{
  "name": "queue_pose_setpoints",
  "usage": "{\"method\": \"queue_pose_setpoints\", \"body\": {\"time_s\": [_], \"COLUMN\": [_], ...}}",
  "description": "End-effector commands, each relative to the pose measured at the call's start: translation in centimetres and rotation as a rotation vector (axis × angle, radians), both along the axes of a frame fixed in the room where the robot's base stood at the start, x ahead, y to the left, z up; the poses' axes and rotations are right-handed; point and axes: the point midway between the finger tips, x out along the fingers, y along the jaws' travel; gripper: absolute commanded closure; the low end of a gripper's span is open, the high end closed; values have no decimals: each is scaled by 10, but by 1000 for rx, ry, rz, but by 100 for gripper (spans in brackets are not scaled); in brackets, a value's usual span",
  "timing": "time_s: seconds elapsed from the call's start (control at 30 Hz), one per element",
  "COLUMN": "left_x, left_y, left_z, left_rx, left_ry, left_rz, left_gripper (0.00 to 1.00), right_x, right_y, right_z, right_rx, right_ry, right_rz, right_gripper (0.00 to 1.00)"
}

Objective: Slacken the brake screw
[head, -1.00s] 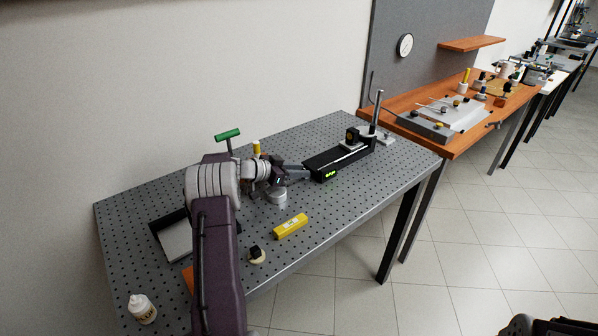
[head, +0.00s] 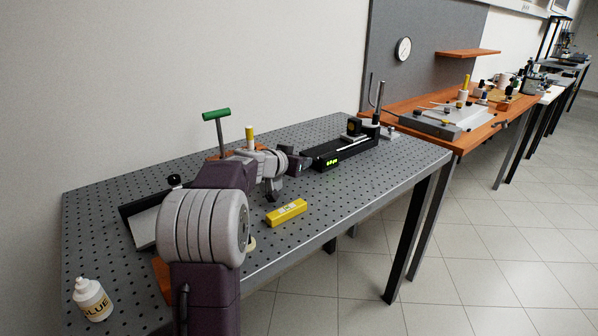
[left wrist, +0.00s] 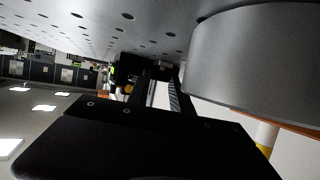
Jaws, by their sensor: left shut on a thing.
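My left gripper (head: 300,161) is at the near end of a long black rail unit (head: 345,151) with a lit green display (head: 332,161). In the left wrist view its two narrow fingers (left wrist: 155,92) reach toward a dark body with a small green light. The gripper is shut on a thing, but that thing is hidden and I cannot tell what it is. I cannot make out the brake screw itself. A black block (head: 353,127) sits toward the rail's far end. My right gripper is not in view.
A green T-handled tool (head: 216,115) stands behind my arm, beside a yellow-topped white item (head: 250,138). An orange bench (head: 468,139) adjoins.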

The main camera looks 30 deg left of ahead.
Motion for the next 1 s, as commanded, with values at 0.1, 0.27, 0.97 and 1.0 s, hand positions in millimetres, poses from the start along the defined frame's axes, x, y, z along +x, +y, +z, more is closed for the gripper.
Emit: {"method": "queue_pose_setpoints", "body": {"time_s": [0.1,0.27,0.97,1.0], "left_x": [0,0,0,0], "left_y": [-1,-1,-1,-2], "left_z": [-1,1,0,0], "left_rx": [1,1,0,0], "left_ry": [-1,0,1,1], "left_rz": [23,36,35,34], "left_gripper": [100,100,52,52], "right_x": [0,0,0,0], "right_y": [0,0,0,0], "right_z": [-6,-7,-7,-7], "right_rx": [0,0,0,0], "right_ry": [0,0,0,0], "right_rz": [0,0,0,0], "right_gripper": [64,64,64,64]}}
